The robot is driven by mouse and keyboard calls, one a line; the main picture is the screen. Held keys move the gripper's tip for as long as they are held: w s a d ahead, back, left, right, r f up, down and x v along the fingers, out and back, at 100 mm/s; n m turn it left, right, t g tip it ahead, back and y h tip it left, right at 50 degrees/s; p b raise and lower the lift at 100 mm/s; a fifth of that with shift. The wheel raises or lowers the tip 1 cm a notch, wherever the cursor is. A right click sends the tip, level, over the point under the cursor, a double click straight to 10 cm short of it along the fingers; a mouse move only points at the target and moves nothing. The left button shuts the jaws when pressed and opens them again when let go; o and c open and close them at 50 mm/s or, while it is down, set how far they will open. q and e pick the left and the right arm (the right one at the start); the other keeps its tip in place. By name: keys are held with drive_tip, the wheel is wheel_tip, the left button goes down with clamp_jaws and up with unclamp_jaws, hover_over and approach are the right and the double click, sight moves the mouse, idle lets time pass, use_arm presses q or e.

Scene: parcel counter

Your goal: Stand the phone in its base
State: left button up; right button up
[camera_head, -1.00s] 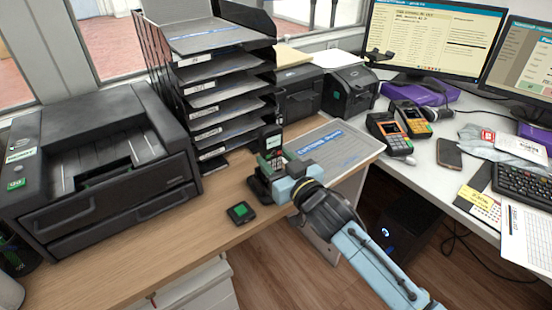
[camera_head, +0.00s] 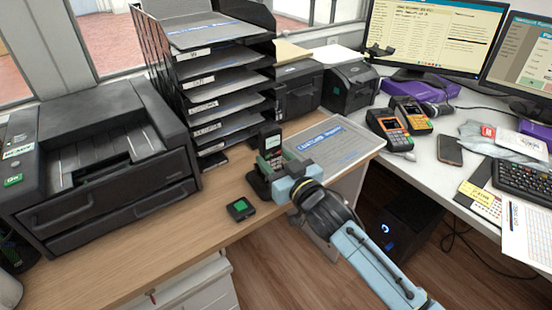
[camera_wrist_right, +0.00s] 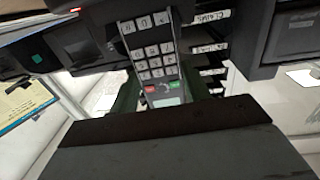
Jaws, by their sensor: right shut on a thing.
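The phone (camera_head: 270,141) is a dark handset with a pale screen and stands nearly upright at the counter's right part. In the right wrist view the phone's keypad (camera_wrist_right: 153,50) shows between the fingers of the gripper (camera_wrist_right: 160,92). My left gripper is not in view.
A tray rack (camera_head: 205,105) stands close behind, a printer (camera_head: 95,165) at left. A grey clipboard-like sheet (camera_head: 345,146) lies to the right, near the counter edge.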

drive_tip(key=o, duration=1.3)
drive_tip(key=shift+r, duration=0.1)
drive_tip(key=shift+c, duration=0.2)
